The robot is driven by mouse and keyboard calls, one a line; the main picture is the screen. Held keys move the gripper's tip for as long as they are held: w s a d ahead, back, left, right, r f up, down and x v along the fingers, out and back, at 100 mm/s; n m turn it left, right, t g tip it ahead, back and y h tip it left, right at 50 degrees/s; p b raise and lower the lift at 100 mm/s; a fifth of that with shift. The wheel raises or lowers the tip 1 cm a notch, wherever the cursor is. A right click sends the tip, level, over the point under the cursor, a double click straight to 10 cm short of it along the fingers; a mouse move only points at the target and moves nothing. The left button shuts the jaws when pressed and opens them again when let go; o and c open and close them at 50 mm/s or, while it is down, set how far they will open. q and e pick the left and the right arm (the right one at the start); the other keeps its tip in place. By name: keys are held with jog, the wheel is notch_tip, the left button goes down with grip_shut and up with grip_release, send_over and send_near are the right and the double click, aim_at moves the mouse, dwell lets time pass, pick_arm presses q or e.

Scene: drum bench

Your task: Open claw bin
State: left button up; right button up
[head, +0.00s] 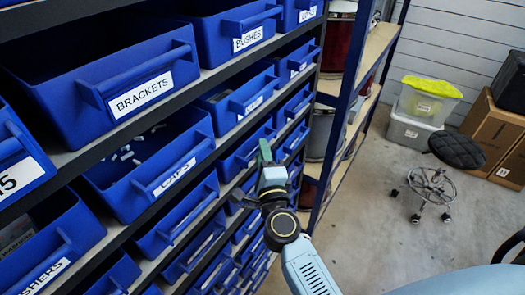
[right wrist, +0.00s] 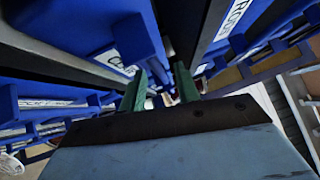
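Blue labelled bins fill a dark rack; I cannot read a full "CLAW" label on any of them. In the right wrist view a blue bin (right wrist: 130,30) has a white label (right wrist: 115,62) that seems to start with C; the rest is unclear. In the head view a blue bin (head: 240,95) below BUSHES has a label too small to read. My right gripper (head: 265,153) is in front of the second bin column, near the bin fronts. Its two green fingers (right wrist: 160,90) are apart, with nothing clearly held between them. My left gripper is not in view.
Bins marked BRACKETS (head: 110,85), BUSHES (head: 235,30) and CAPS (head: 155,165) sit in the rack at left. A wooden shelf unit (head: 370,55) stands beyond. A stool (head: 435,180), stacked tubs (head: 425,105) and cardboard boxes (head: 495,135) stand at right. Floor between is clear.

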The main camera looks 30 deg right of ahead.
jog(key=shift+w, duration=0.15)
grip_shut()
dwell(0.4)
